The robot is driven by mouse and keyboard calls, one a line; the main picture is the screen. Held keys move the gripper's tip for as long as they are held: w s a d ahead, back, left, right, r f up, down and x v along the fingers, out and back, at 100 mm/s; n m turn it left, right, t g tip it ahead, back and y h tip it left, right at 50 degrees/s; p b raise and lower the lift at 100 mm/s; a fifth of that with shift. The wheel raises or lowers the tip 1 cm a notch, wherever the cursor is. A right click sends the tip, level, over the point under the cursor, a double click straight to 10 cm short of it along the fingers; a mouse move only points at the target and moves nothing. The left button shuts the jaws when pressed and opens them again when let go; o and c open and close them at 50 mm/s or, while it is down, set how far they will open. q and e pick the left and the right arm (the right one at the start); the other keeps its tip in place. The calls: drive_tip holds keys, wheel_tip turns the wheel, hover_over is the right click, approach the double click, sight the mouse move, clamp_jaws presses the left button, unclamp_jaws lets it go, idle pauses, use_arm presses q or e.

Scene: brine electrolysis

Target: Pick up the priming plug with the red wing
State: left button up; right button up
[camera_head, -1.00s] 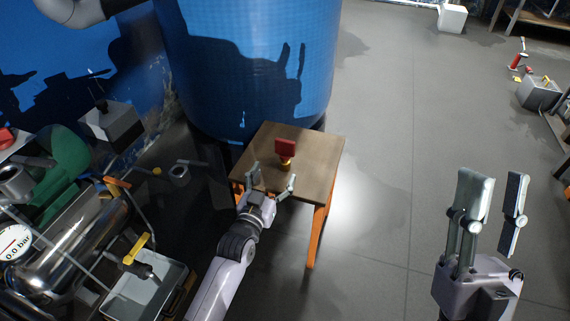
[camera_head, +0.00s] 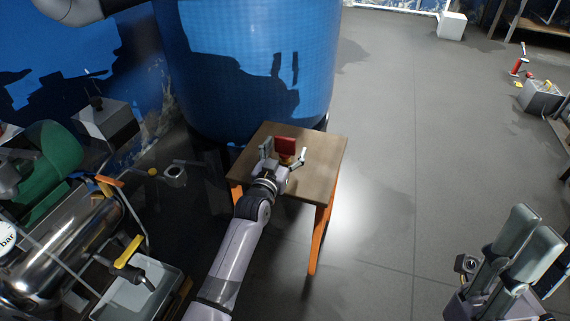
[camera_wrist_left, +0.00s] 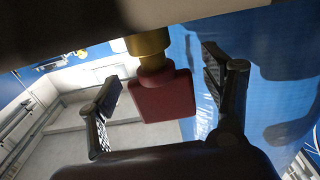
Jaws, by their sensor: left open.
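The priming plug (camera_head: 285,147) has a red wing on a brass-yellow body and stands on the small wooden table. My left gripper (camera_head: 284,156) is open, with one finger to each side of the plug. In the left wrist view the red wing (camera_wrist_left: 163,95) hangs from the brass body (camera_wrist_left: 148,45) between the two spread fingers, with a gap on each side. The lower body of the plug is mostly hidden by the gripper in the head view. My right gripper (camera_head: 525,245) is at the lower right, away from the table; its fingers are partly overlapped.
The wooden table (camera_head: 325,160) has orange legs and stands against a large blue tank (camera_head: 250,60). Metal pipework and a tray with a yellow-handled valve (camera_head: 128,252) are at the lower left.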

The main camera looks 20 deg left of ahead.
use_arm(q)
drive_tip(key=shift+c, duration=0.5)
drive_tip(key=c, duration=1.3)
drive_tip(key=shift+r, duration=0.1)
